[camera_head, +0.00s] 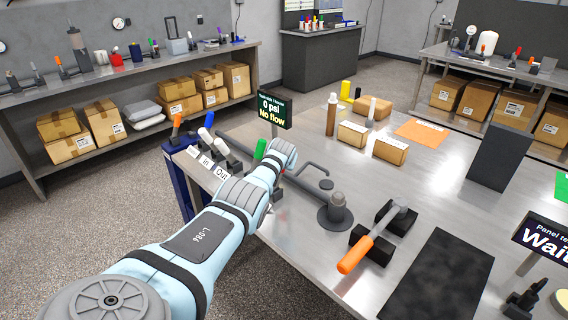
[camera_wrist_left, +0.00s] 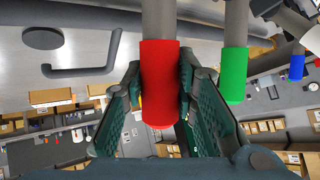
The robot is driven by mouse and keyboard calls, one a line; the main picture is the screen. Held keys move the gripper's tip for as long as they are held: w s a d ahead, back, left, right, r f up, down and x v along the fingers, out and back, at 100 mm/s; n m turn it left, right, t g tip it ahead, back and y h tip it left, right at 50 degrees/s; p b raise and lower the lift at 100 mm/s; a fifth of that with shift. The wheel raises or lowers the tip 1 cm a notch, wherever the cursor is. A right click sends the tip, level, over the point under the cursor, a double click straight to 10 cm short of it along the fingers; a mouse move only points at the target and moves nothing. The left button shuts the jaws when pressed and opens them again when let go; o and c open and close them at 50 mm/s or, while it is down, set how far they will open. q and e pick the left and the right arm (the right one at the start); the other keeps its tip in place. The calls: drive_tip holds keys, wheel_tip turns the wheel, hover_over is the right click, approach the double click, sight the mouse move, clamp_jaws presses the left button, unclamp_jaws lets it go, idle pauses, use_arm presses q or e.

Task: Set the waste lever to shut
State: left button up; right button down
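In the left wrist view a red lever handle (camera_wrist_left: 160,85) on a grey stem stands between the fingers of my left gripper (camera_wrist_left: 160,100). A finger pad lies on each side, close to the handle, and the pads look spread; contact is not clear. A green handle (camera_wrist_left: 234,76) is to its right, with a blue handle (camera_wrist_left: 297,68) farther right. No readable label shows which handle is the waste lever. In the head view my left wrist hides the fingers near the green handle (camera_head: 260,149). A sign (camera_head: 272,107) reads 0 psi, No flow. My right gripper is not in view.
A grey fitting (camera_head: 337,209) and a bent rod (camera_head: 313,167) stand right of my left wrist. Small boxes (camera_head: 390,150) and a dark upright panel (camera_head: 498,157) stand on the metal table.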

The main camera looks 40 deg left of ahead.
use_arm(q)
drive_tip(key=o, duration=0.4)
drive_tip(key=shift+w, duration=0.1)
drive_tip(key=shift+c, duration=0.2)
drive_tip(key=shift+s+r, duration=0.2)
drive_tip(key=shift+r, duration=0.1)
drive_tip(key=v, duration=1.1)
drive_tip(key=shift+d, duration=0.2)
drive_tip(key=shift+s, duration=0.1)
